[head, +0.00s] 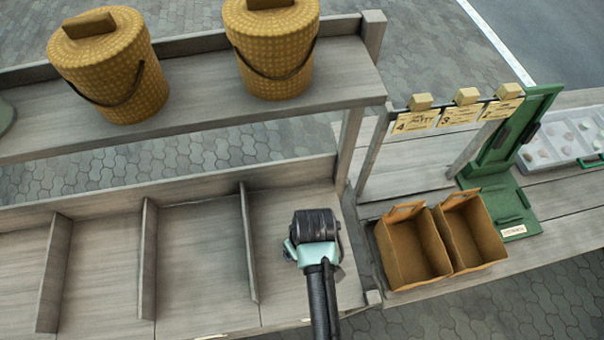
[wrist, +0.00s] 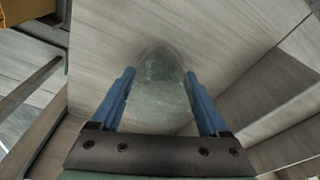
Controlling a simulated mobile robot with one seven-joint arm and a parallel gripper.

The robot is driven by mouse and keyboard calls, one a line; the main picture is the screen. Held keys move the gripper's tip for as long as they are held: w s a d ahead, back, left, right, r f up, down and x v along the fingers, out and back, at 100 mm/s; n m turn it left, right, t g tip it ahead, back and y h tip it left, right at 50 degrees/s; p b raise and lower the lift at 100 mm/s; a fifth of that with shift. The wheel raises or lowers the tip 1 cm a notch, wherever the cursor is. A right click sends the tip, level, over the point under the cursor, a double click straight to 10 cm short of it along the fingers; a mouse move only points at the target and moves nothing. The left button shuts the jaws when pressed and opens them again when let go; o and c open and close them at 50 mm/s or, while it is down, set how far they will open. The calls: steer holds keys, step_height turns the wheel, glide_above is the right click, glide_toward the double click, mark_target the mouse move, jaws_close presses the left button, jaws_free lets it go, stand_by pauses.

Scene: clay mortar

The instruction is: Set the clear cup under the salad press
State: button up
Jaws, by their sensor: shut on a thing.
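A clear, greenish see-through cup (wrist: 160,90) stands between the two blue fingers of my gripper (wrist: 162,95) in the wrist view. The fingers are shut on its sides. In the head view my gripper (head: 315,250) is over the rightmost compartment of the wooden shelf, and hides the cup. The green salad press (head: 515,145) stands on the counter at the right, with an upright frame and a flat base (head: 505,200) that carries a small label. No cup shows on that base. The press is well to the right of my gripper.
Two brown open boxes (head: 414,250) (head: 470,233) stand between my gripper and the press. A wooden rail with several tags (head: 460,115) rises behind them. Wooden dividers (head: 248,240) split the lower shelf. Two yellow lidded buckets (head: 110,75) (head: 272,50) stand on the upper shelf. A clear tray (head: 563,140) lies far right.

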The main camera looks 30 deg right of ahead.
steer(key=shift+f, duration=0.2)
steer(key=o, duration=1.2)
